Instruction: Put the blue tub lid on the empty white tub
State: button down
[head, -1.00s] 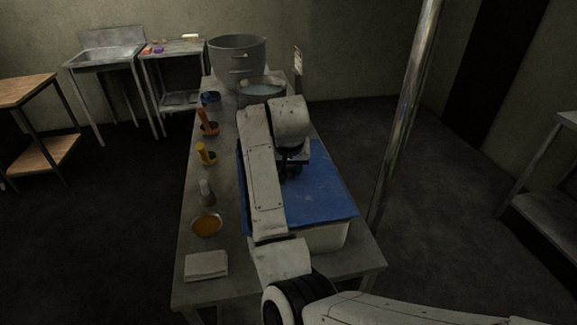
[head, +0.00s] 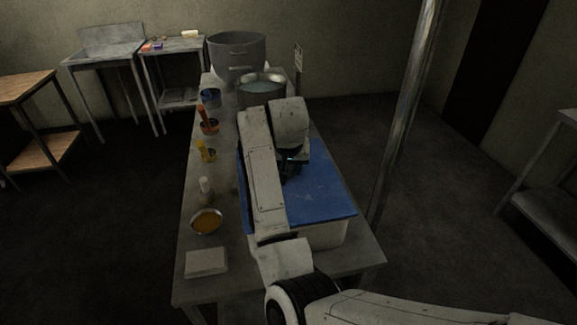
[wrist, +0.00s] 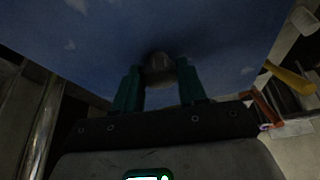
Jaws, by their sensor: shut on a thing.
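The blue tub lid (head: 318,192) lies flat over the white tub (head: 320,236) at the front right of the steel table. The lid covers the tub's top, so its inside is hidden. The tub's front wall shows below the lid's near edge; I cannot tell whether the lid fully touches the rim. My gripper (head: 290,172) is above the lid, partly hidden by my arm. In the wrist view my gripper (wrist: 158,76) is shut on the lid's grey knob (wrist: 158,66), with the lid's blue face (wrist: 90,40) filling the upper part.
Along the table's left side stand a folded white cloth (head: 206,262), a bowl of orange contents (head: 206,221), a pale bottle (head: 205,189) and several small containers. A large grey pot (head: 237,52) and a steel pot (head: 262,92) stand behind. A metal post (head: 402,110) rises right of the table.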

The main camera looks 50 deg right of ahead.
jog(key=c, duration=0.5)
grip_release()
jog(key=shift+c, duration=0.2)
jog(key=v, duration=1)
jog(key=shift+r+b, duration=0.3)
jog(key=shift+r, duration=0.1)
jog(key=shift+s+a, duration=0.1)
jog(key=shift+a, duration=0.05)
